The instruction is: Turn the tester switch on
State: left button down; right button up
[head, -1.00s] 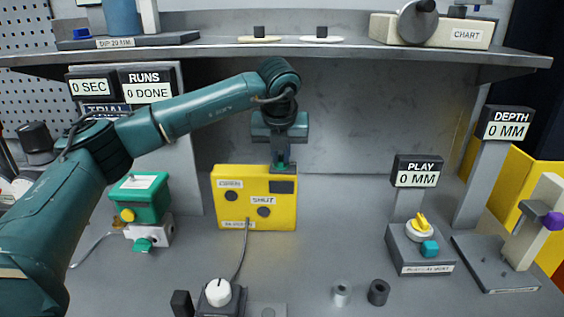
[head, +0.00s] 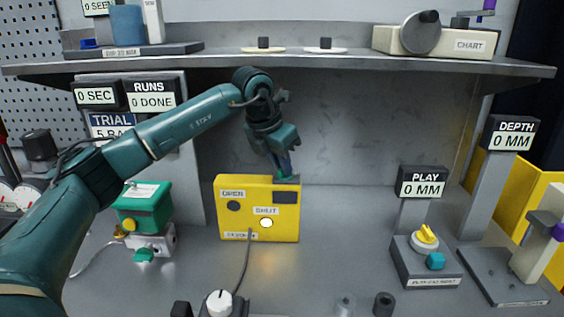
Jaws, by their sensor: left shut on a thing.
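The yellow tester box (head: 229,219) stands on the bench at the middle. It has an OPEN lamp (head: 233,206), which is dark, and a SHUT lamp (head: 266,223), which is lit white. A dark panel (head: 285,197) is at its upper right. My left gripper (head: 284,171) is at the top edge of the box, on the right side, tilted, and shut on the tester switch. The fingers hide most of the switch; a little green shows at their tips. My right gripper is not in view.
A green and white valve actuator (head: 145,207) stands left of the tester. A white-knobbed control (head: 219,303) is in front, with a cable to the tester. A PLAY gauge (head: 422,188) and a DEPTH gauge (head: 511,140) stand right. The shelf (head: 330,66) overhangs behind.

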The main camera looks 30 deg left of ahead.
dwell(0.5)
pick_arm(q)
jog(key=c, duration=1.5)
grip_release()
jog(key=shift+o, duration=0.2)
jog(key=shift+r, duration=0.1)
jog(key=v, duration=1.3)
jog(key=shift+b, duration=0.4)
jog(key=shift+a, duration=0.1)
